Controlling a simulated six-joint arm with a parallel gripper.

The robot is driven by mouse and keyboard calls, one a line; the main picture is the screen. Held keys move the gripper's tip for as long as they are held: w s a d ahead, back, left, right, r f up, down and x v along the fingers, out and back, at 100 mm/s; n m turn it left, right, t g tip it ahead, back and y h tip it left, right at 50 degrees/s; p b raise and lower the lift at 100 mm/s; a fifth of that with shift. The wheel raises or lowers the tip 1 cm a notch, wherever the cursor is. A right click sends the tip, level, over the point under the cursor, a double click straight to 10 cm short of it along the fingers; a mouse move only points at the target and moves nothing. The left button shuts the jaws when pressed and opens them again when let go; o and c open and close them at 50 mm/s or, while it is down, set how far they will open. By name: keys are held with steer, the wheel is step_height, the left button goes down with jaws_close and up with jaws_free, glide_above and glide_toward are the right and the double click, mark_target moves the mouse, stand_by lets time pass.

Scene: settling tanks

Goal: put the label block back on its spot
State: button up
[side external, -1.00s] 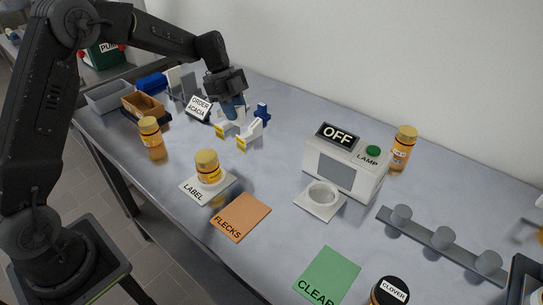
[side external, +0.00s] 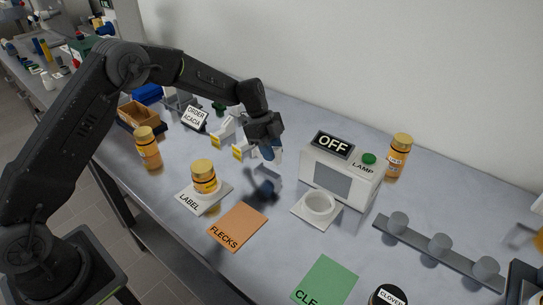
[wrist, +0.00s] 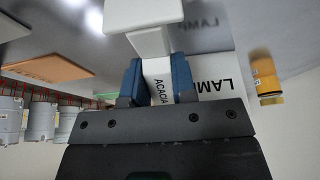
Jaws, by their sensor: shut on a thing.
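The block is hard to make out in the side view. A white pad marked LABEL (side external: 188,203) bears an amber jar (side external: 204,177) with a yellow lid. An ORDER ACACIA sign (side external: 194,117) stands behind.
An orange FLECKS card (side external: 238,227) and green CLEAR card (side external: 326,281) lie in front. Other jars stand left (side external: 148,148) and right (side external: 398,155).

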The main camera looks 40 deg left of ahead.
steer(key=shift+f, duration=1.05)
steer(key=shift+f, duration=0.2)
steer(key=o, duration=0.8)
